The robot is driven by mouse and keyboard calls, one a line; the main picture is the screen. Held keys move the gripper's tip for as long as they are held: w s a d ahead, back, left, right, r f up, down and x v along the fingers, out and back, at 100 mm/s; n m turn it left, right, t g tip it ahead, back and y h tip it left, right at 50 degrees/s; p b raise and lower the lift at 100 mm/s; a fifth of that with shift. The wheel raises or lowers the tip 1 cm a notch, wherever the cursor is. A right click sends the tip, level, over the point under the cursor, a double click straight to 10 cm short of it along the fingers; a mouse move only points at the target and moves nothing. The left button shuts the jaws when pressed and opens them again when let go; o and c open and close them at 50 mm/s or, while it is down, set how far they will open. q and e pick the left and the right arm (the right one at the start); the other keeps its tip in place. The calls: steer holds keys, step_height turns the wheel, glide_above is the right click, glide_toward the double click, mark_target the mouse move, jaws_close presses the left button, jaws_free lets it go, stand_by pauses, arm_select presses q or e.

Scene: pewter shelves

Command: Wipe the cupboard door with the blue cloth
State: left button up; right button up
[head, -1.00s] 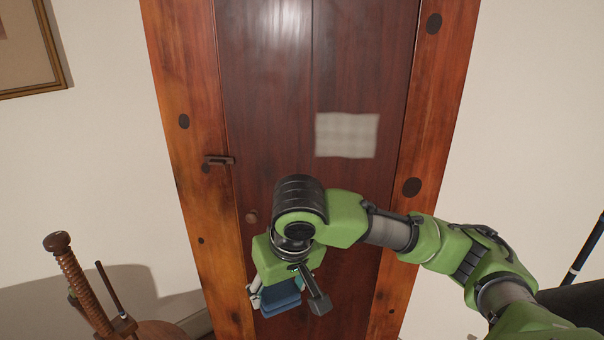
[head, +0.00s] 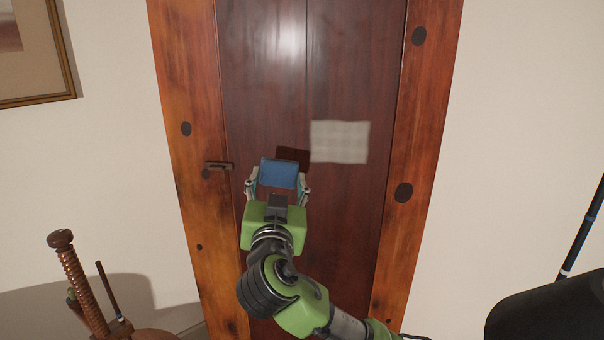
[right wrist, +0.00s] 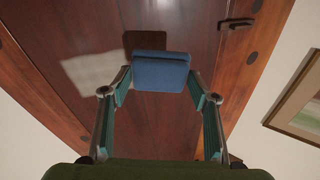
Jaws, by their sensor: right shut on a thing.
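The cupboard door (head: 345,210) is dark reddish-brown wood in a lighter orange-brown frame. A pale whitish patch (head: 339,142) is on it, right of my right gripper. My right gripper (head: 278,182) is shut on the folded blue cloth (head: 280,173) and holds it up in front of the door. The cloth's shadow falls on the door beside the patch, so the cloth looks apart from the surface. In the right wrist view the cloth (right wrist: 160,75) sits between both fingertips, with the pale patch (right wrist: 92,74) to its left. My left gripper is not in view.
A dark latch (head: 219,166) is on the door's left edge. A wooden object with a threaded post (head: 78,280) stands at the lower left. A framed picture (head: 38,60) hangs on the left wall. A dark object (head: 550,310) is at the lower right.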

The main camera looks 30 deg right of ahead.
arm_select(q)
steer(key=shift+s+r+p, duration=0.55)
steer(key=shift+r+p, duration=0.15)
steer(key=shift+p, duration=0.1)
arm_select(e)
steer(key=d+h, duration=0.1)
steer(key=d, duration=0.1)
steer(key=d+r+m+h, duration=0.1)
steer(key=d, duration=0.2)
steer(key=w+d+r+m+g+h, duration=0.1)
steer(key=d+h, duration=0.1)
steer(key=shift+w+d+r, duration=0.1)
steer(key=shift+d+r, duration=0.1)
arm_select(q)
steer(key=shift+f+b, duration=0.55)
steer(key=shift+b, duration=0.05)
arm_select(e)
steer(key=shift+w+d, duration=0.65)
steer(key=shift+w, duration=0.1)
